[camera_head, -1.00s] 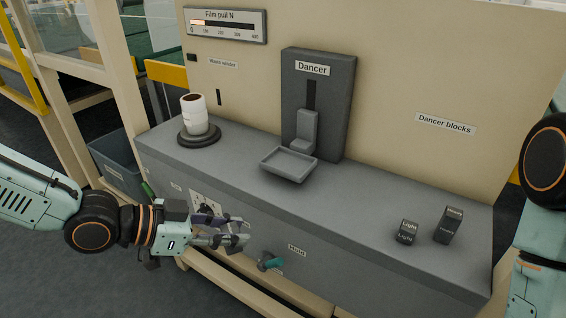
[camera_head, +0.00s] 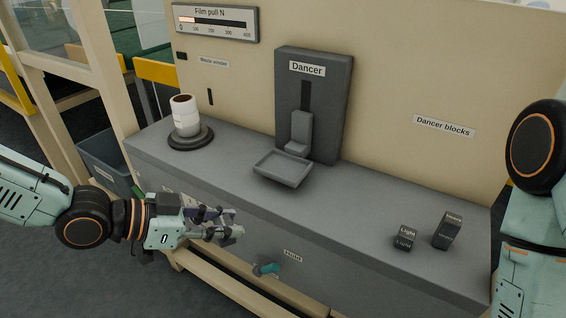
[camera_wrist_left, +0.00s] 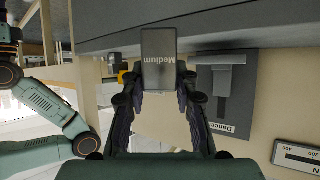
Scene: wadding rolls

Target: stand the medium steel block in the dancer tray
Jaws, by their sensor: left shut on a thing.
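The medium steel block (camera_wrist_left: 158,60) is a dark grey box, its "Medium" label upside down in the left wrist view. My left gripper (camera_head: 232,230) is shut on it; its fingers hold the block from both sides in the left wrist view. In the head view this gripper is low in front of the counter, left of and below the dancer tray, and the block cannot be made out clearly. The dancer tray (camera_head: 282,174) is a shallow grey tray with raised rims, empty, below the "Dancer" panel (camera_head: 330,100). My right gripper is out of view.
The "Light" block (camera_head: 405,238) and another dark block (camera_head: 447,230) stand at the counter's right. A white roll (camera_head: 185,116) stands on a round dark base at the left. A teal-handled knob (camera_head: 266,268) sticks out of the counter front.

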